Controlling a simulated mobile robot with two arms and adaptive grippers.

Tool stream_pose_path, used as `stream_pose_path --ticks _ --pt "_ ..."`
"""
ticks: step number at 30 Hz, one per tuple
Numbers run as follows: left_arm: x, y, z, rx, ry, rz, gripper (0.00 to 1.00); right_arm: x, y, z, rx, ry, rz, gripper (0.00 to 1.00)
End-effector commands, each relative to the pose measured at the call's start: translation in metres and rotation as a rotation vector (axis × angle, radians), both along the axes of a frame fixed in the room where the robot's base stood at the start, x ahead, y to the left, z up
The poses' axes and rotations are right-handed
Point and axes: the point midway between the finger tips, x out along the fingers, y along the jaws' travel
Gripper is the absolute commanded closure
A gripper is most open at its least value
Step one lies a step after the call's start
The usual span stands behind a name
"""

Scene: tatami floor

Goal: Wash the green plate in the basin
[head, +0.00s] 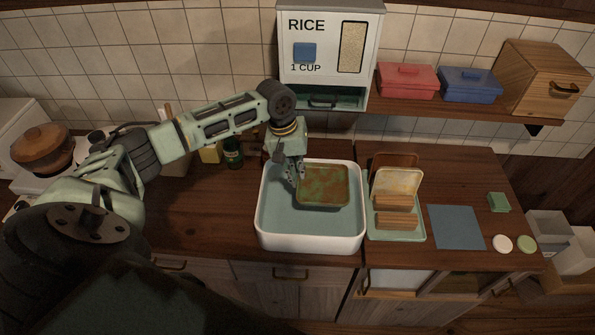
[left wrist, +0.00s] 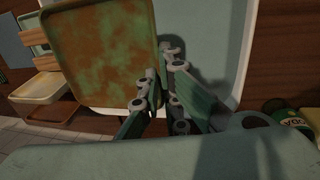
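The green plate (head: 324,186) is square and mostly covered with brown dirt, with green showing in patches. It is inside the outline of the white basin (head: 264,222), toward the back right; I cannot tell how deep it sits in the blue-grey water (head: 300,226). My left gripper (head: 297,179) reaches down into the basin at the plate's left edge. In the left wrist view, the gripper (left wrist: 160,88) has its fingers closed around the rim of the plate (left wrist: 105,50). My right gripper is not in view.
Right of the basin stands a rack (head: 400,232) with a pale plate (head: 397,181) and wooden slats. Farther right lie a blue cloth (head: 455,227), a green sponge (head: 499,202) and two small discs. A rice dispenser (head: 330,50) stands behind the basin; bottles stand left of it.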

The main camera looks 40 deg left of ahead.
Motion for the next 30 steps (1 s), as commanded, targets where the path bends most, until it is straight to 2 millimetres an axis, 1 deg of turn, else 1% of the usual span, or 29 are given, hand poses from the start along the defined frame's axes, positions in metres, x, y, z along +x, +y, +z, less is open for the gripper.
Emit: stream_pose_path --ticks 1,5,8,30 --pt "0.0 0.0 -0.008 0.0 -0.001 0.0 1.0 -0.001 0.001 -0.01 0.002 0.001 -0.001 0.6" --pt "0.0 0.0 -0.018 0.0 -0.001 0.0 1.0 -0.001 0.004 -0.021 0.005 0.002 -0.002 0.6" --pt "0.0 0.0 -0.023 -0.001 -0.001 0.0 1.0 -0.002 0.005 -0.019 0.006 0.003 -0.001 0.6" --pt "0.0 -0.001 -0.091 -0.002 0.001 0.001 1.0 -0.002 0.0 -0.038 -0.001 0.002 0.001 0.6"
